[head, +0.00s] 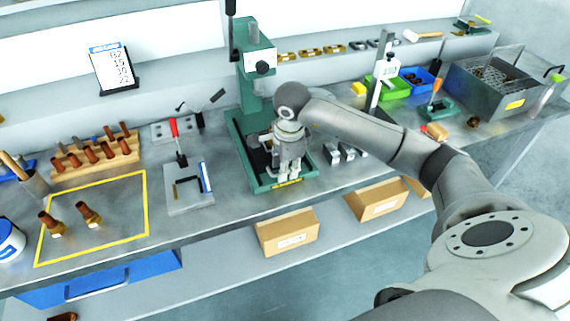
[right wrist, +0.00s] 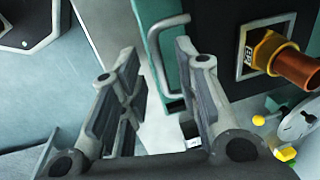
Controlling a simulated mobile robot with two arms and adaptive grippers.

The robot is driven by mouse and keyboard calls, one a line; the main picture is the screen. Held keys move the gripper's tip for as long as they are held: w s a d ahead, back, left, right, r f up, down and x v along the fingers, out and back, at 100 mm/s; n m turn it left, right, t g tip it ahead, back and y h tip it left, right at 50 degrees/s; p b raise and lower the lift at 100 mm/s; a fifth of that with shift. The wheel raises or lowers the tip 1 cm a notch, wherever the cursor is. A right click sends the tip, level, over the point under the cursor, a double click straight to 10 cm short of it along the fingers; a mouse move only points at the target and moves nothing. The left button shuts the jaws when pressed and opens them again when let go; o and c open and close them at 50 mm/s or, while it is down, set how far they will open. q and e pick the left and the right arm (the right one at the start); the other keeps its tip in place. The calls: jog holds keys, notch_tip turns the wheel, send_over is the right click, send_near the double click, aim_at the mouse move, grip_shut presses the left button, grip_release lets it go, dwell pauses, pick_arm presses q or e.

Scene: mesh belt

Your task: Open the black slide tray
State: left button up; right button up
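The black slide tray (right wrist: 222,22) shows in the right wrist view as a dark surface bearing a metal plate with a brass and copper fitting (right wrist: 275,52). A grey U-shaped handle (right wrist: 157,62) stands out at its side, by a green edge. My right gripper (right wrist: 158,50) is open, its fingers on either side of the handle in this view; I see no clear contact. In the head view, my right gripper (head: 290,172) points down at the front of the green press (head: 257,62) and hides most of the tray. My left gripper is not in view.
A grey fixture (head: 190,195) and a yellow-outlined area (head: 118,235) with two copper fittings lie left of the press. Small metal blocks (head: 345,152) stand close to its right. Cardboard boxes (head: 287,232) sit below the bench edge.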

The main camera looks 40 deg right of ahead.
jog(key=shift+f, duration=0.45)
jog(key=shift+c, duration=0.3)
grip_shut()
